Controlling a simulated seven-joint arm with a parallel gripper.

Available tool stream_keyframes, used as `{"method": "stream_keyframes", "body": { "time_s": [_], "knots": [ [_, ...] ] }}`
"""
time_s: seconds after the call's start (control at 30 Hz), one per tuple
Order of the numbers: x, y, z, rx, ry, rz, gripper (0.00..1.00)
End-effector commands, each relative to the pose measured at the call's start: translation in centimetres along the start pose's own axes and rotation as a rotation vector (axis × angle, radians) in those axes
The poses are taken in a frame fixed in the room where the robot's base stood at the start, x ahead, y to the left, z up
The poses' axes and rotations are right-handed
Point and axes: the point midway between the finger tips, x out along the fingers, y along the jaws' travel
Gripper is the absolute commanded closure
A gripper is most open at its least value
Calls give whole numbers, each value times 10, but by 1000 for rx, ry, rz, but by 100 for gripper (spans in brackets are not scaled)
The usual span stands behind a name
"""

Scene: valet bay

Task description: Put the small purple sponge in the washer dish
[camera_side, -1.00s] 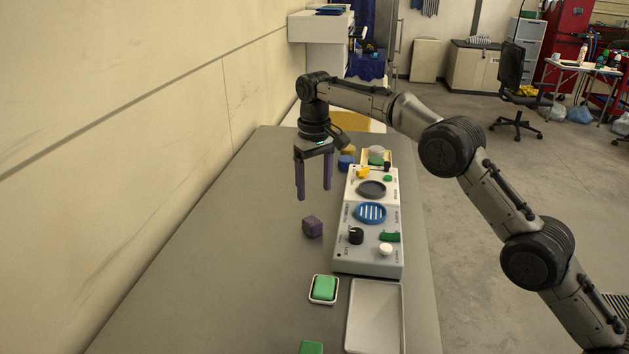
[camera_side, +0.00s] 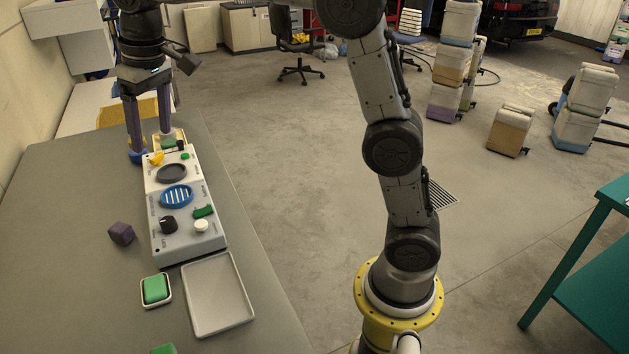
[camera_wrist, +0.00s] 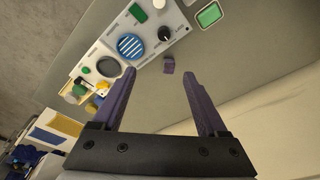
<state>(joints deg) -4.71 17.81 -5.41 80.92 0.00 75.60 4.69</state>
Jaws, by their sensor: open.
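The small purple sponge (camera_side: 122,233) is a dark purple block on the grey table, left of the control panel (camera_side: 210,236). In the wrist view the sponge (camera_wrist: 169,65) shows beyond and between my fingertips, apart from them. My gripper (camera_side: 152,140) is open and empty, fingers pointing down, its tips appearing near the panel's far end in the side view. The panel carries a blue round dish with white slats (camera_side: 177,196) and a dark grey round dish (camera_side: 172,173). I cannot read which one is labelled washer.
A white-rimmed dish holding a green block (camera_side: 156,289) and an empty grey tray (camera_side: 217,295) lie at the near end. A black knob (camera_side: 168,224), a white knob (camera_side: 201,226) and a yellow piece (camera_side: 157,158) stand on the panel. The table left of the sponge is clear.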

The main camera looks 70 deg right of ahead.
Motion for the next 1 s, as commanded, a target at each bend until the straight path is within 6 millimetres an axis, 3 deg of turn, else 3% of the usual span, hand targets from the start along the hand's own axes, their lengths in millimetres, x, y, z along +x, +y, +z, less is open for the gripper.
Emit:
{"method": "stream_keyframes", "body": {
  "time_s": [0.1, 0.3, 0.47, 0.6, 0.8, 0.87, 1.0],
  "knots": [
    [-24, 10, 48, 2, 52, -1, 24],
    [-38, 22, 130, 0, 134, 1, 24],
    [-31, 30, 198, 0, 198, 5, 24],
    [-14, 35, 250, -2, 248, 9, 24],
    [10, 38, 293, -2, 292, 14, 24],
    [14, 38, 298, -3, 297, 15, 18],
    [16, 38, 302, -3, 300, 16, 18]
  ]
}}
